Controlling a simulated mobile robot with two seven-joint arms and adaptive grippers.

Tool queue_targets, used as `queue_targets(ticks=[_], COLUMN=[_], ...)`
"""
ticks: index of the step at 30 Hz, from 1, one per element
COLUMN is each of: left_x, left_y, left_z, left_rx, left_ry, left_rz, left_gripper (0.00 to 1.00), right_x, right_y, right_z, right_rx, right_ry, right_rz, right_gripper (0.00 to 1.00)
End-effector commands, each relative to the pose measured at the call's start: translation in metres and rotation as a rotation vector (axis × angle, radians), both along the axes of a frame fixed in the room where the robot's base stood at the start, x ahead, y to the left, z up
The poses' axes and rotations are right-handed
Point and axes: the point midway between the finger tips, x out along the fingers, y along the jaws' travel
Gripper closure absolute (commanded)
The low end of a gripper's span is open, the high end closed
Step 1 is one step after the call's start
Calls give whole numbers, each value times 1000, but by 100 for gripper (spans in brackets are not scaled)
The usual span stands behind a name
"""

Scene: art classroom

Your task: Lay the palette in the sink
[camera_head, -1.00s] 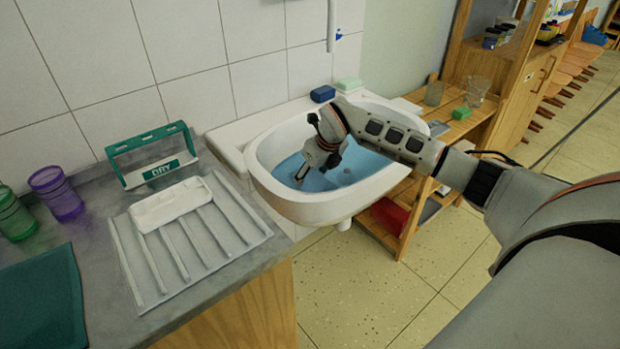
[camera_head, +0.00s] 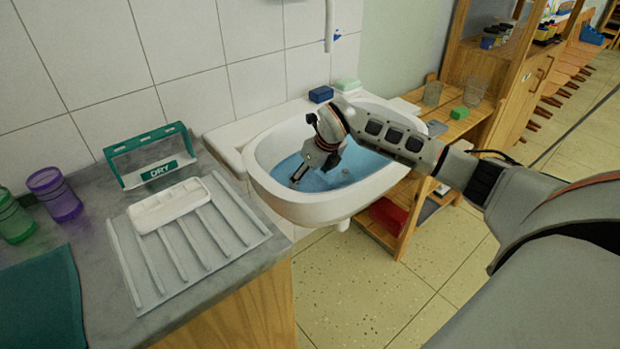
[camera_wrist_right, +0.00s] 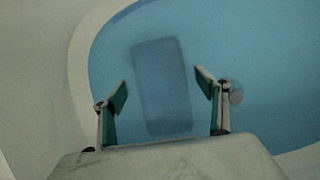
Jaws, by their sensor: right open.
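The sink (camera_head: 285,203) is a white wall basin holding blue water. My right gripper (camera_head: 299,177) reaches down into it, at the left part of the water. In the right wrist view, my right gripper (camera_wrist_right: 162,90) is open, with its two fingers apart. A flat rectangular shape (camera_wrist_right: 162,85), tinted blue, lies in the water between and beyond the fingers; it looks like a palette, though its details are blurred. In the head view the arm hides it. A white palette-like tray (camera_head: 170,207) lies on the drying rack at the left. My left gripper is not in view.
The grey ribbed drying rack (camera_head: 240,238) with a green DRY sign (camera_head: 160,171) is on the counter left of the sink. Purple (camera_head: 54,194) and green (camera_head: 12,217) cups stand further left. A blue sponge (camera_head: 321,94) and a pale green soap block (camera_head: 347,85) sit on the sink's back ledge.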

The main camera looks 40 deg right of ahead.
Motion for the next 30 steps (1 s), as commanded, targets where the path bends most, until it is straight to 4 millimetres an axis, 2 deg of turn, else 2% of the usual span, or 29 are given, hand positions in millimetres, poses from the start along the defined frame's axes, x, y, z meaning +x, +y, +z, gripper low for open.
queue_targets(ticks=[1,6,15,21,30], left_x=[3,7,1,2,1], left_y=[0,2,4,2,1], left_z=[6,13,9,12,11], left_rx=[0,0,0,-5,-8], left_ry=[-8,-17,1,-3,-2], left_rz=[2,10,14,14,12], left_gripper=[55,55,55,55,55], right_x=[-1,-15,-36,-41,-42], right_y=[-2,-3,-4,-4,-4], right_z=[14,48,94,104,104], right_rx=[-3,-3,-2,-1,0], right_ry=[-8,-11,-6,-3,-1], right_rz=[0,-1,0,0,-1], right_gripper=[27,27,27,27,27])
